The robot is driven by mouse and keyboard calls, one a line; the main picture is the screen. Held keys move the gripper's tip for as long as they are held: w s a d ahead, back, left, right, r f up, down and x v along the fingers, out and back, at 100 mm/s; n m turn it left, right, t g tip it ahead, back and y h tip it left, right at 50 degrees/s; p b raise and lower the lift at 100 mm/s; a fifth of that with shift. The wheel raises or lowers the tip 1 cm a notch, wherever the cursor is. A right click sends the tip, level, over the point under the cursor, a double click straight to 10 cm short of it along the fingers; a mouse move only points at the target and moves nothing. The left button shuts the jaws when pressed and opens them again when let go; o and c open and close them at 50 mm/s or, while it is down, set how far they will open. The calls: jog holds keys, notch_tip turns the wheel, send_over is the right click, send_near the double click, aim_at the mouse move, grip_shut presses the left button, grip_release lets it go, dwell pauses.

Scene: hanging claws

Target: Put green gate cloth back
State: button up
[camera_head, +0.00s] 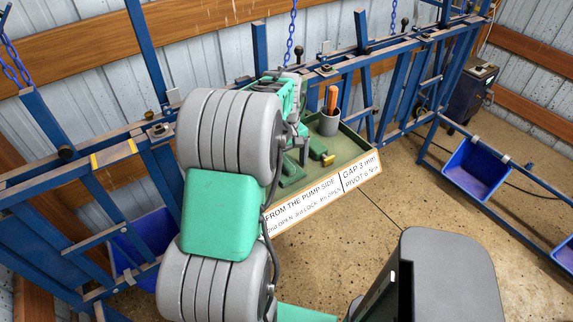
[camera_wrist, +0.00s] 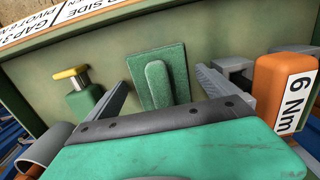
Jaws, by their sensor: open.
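A flat green piece with a raised rounded ridge (camera_wrist: 160,74) lies in the green tray (camera_wrist: 215,38) in the wrist view. It fits the green gate cloth, but it looks like a solid block, and I cannot tell for sure. In the head view a similar green piece (camera_head: 291,172) lies at the tray's front left, partly behind my arm. My gripper (camera_wrist: 163,78) is open, its grey fingers on either side of the ridged piece and apart from it. Nothing is held. My arm hides most of the gripper in the head view.
A green part with a yellow cap (camera_wrist: 72,76) stands left of my fingers. An orange block marked 6 Nm (camera_wrist: 284,92) is close on the right. A grey cup (camera_head: 328,122) stands in the tray. Blue gate frames (camera_head: 365,75) run behind. A blue bin (camera_head: 478,168) hangs right.

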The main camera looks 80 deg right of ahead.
aim_at(286, 162)
notch_tip(286, 162, up, 12)
jog(key=w+a+n+h, duration=0.1)
jog(key=w+a+n, duration=0.1)
jog(key=w+a, duration=0.65)
jog(key=w+a+n, duration=0.1)
jog(key=w+a, duration=0.5)
jog(key=w, duration=0.6)
jog(key=w+a+f+n+t, duration=0.1)
jog(key=w+a+f+n, duration=0.1)
jog(key=a, duration=1.4)
jog(key=w+a+f+n+t, duration=0.2)
jog(key=a+n, duration=0.1)
jog(key=a, duration=1.3)
jog(key=shift+w+a+f+t+y, duration=0.15)
jog(key=shift+a+f+t+y, duration=0.15)
jog(key=shift+f+y, duration=0.1)
